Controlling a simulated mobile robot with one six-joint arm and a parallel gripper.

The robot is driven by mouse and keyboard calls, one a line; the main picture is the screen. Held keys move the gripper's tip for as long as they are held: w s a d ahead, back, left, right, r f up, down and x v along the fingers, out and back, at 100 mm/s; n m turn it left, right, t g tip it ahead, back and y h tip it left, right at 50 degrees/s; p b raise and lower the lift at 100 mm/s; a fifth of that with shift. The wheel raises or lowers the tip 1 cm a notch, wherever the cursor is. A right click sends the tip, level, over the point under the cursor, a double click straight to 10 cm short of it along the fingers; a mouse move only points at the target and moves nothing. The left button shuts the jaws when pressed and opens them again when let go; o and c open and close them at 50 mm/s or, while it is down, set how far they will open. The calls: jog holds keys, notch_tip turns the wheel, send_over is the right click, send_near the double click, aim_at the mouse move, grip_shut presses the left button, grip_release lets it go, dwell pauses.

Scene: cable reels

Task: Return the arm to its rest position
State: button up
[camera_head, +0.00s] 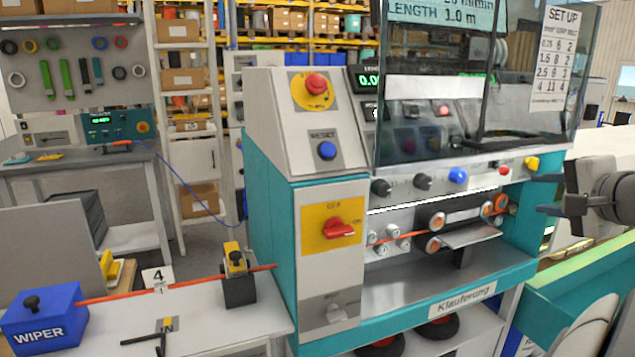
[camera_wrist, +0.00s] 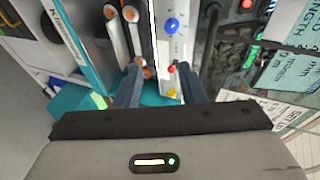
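My gripper (camera_head: 542,194) is at the right of the head view, in front of the right end of the teal and grey machine (camera_head: 274,220). Its two dark fingers are apart, one above the other, with nothing seen between them. In the wrist view my gripper (camera_wrist: 160,88) also shows two separated fingers pointing at the machine's front. A blue knob (camera_wrist: 170,26), a red button (camera_wrist: 171,69) and rollers show beyond them. I cannot tell how far the fingertips are from the machine face.
An orange cable (camera_head: 150,293) runs from the blue wiper block (camera_head: 42,318) through a black and yellow clamp (camera_head: 238,275) to the machine. A tinted cover (camera_head: 430,85) stands above the machine's knobs. Shelves and a workbench (camera_head: 80,160) are behind left.

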jog(key=s+a+f+n+g+y+p, duration=0.1)
jog(key=a+f+n+g, duration=0.25)
jog(key=a+f, duration=0.45)
jog(key=s+a+f+n+g+y+p, duration=0.1)
jog(key=a+f+n+g+y, duration=0.2)
jog(key=a+f, duration=0.5)
jog(key=s+a+f+n+g+h, duration=0.4)
jog(key=s+a+f+n+g, duration=0.1)
jog(key=s+a+f+n, duration=0.3)
jog(key=s+a+n+p, duration=0.1)
jog(key=s+a, duration=0.1)
jog(key=shift+s+a+n, duration=0.2)
jog(key=shift+a+n, duration=0.1)
jog(key=shift+n, duration=0.05)
dwell(0.9)
